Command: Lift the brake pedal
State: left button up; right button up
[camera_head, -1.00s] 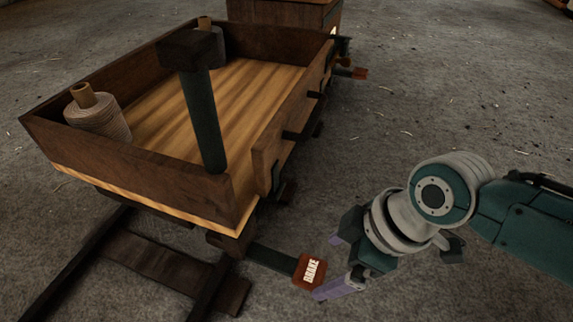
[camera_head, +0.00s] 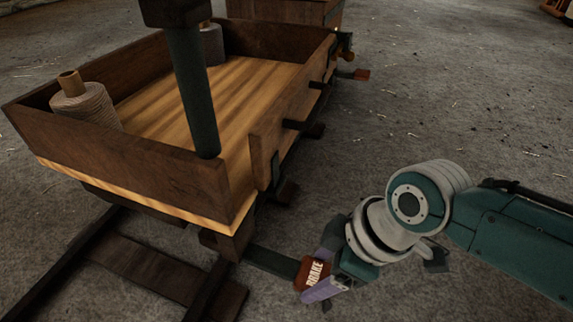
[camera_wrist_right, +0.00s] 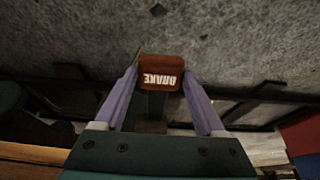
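The brake pedal (camera_head: 310,273) is a rust-red plate with white "BRAKE" lettering, on the end of a dark arm low beside the wagon (camera_head: 125,165). It also shows in the right wrist view (camera_wrist_right: 161,73), with its lettering upside down. My right gripper (camera_head: 314,277) is at the pedal. In the right wrist view its two purple fingers (camera_wrist_right: 160,80) stand apart, one on each side of the pedal, with tips close to its edges. I cannot tell whether they touch it. My left gripper is not in view.
A dark green post (camera_head: 195,95) with a block on top rises at the wagon's near end. A spool (camera_head: 85,105) and a second spool (camera_head: 212,45) stand at the wagon's left side. Rails (camera_head: 75,250) lie below.

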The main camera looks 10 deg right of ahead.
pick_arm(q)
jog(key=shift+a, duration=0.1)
pick_arm(e)
grip_shut()
dwell(0.4)
